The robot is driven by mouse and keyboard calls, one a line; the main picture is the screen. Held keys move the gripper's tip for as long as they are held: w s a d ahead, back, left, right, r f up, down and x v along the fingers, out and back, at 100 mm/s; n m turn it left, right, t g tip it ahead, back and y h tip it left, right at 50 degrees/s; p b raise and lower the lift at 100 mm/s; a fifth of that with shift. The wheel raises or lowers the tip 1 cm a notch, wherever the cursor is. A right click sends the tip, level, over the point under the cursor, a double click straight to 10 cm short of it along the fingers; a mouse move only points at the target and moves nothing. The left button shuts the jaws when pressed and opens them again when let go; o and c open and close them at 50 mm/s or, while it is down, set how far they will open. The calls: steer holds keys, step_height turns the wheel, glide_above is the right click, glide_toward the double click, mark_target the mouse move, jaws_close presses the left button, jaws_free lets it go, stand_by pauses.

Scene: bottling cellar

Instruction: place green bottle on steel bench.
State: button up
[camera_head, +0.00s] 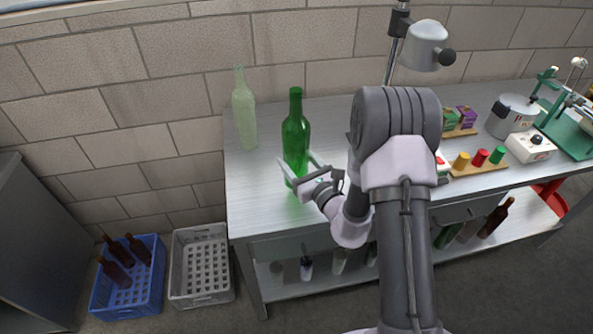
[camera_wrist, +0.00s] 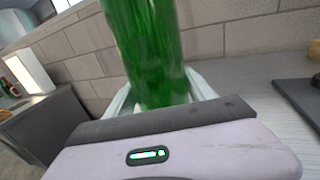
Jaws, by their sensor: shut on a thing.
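The green bottle (camera_head: 296,135) is upright at the left part of the steel bench (camera_head: 262,205). My gripper (camera_head: 302,172) is shut on the lower part of the bottle, with a finger on each side. In the wrist view the green bottle (camera_wrist: 147,50) stands between the pale fingers of my gripper (camera_wrist: 160,95), and its top is out of frame. The bottle's base is close to the bench top; I cannot tell whether it touches.
A pale clear-green bottle (camera_head: 244,112) stands behind and left of the green one. Coloured caps (camera_head: 480,158) and a white device (camera_head: 531,147) are at the bench's right. A blue crate (camera_head: 128,281) with brown bottles and an empty white crate (camera_head: 201,265) are on the floor.

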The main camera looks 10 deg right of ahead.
step_height(320, 180, down, 4)
steer(key=shift+r+b, duration=0.25)
steer(key=shift+b, duration=0.55)
steer(key=shift+f, duration=0.25)
steer(key=o, duration=1.7)
steer(key=shift+r, duration=0.1)
